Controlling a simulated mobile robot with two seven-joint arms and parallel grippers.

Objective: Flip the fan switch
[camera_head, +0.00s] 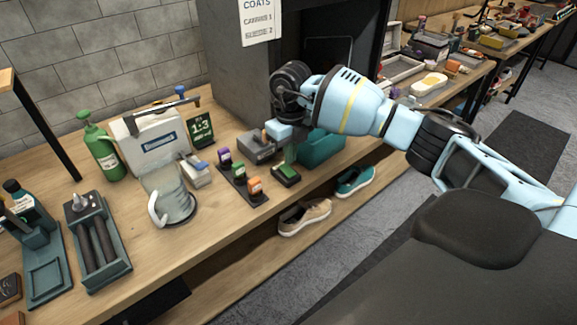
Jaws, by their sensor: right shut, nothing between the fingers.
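My right arm reaches in from the right over the workbench. My right gripper (279,131) is at the front of the dark booth, low over the bench, and is shut and empty. A small dark grey box (257,149) sits just left of and below the gripper; it may carry the fan switch, but I cannot make out a lever or its position. The gripper looks close to the box's top; I cannot tell if they touch. My left gripper is not in view.
A green brush (286,174) and a tray of small coloured bottles (241,182) stand just in front. A teal bin (319,150) is to the right. Two shoes (304,217) lie on the lower shelf.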

